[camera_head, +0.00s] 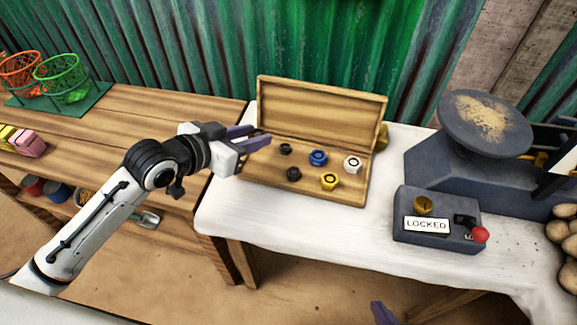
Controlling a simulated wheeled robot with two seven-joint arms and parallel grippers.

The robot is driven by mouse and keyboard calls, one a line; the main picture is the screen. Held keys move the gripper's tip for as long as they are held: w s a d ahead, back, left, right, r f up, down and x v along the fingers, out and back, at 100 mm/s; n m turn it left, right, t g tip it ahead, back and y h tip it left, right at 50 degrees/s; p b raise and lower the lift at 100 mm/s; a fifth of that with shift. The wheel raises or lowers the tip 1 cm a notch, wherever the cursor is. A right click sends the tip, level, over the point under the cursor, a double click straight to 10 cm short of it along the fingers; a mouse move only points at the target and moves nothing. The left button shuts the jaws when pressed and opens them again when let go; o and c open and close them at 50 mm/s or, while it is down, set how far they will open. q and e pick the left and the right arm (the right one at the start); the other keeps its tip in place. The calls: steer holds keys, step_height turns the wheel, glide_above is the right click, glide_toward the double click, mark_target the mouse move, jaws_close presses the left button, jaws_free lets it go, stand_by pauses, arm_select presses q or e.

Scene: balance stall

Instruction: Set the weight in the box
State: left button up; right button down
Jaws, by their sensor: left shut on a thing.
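The open wooden box (240,168) stands on the white cloth with its lid raised at the back. In it sit a blue weight (318,157), a white weight (352,164) and a yellow weight (329,181). Two dark round spots also show in it; I cannot tell if they are empty holes or dark weights. My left gripper (262,138) is at the box's left end, beside the raised lid. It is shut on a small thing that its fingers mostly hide. Only a purple finger of my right gripper (383,313) shows at the bottom edge.
A dark scale (445,168) with a powder-dusted pan (486,124) stands right of the box. In front is a block with a LOCKED sign (427,225) and a red knob (480,235). Potatoes (562,255) lie far right. Wire baskets (60,75) stand on the left wooden table.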

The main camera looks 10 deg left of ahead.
mark_target(257, 171)
arm_select(q)
step_height(257, 171, down, 9)
steer(key=shift+b, duration=0.65)
steer(key=o, duration=0.9)
steer(key=p+v, duration=0.1)
steer(key=v, duration=1.1)
steer(key=shift+s, duration=0.1)
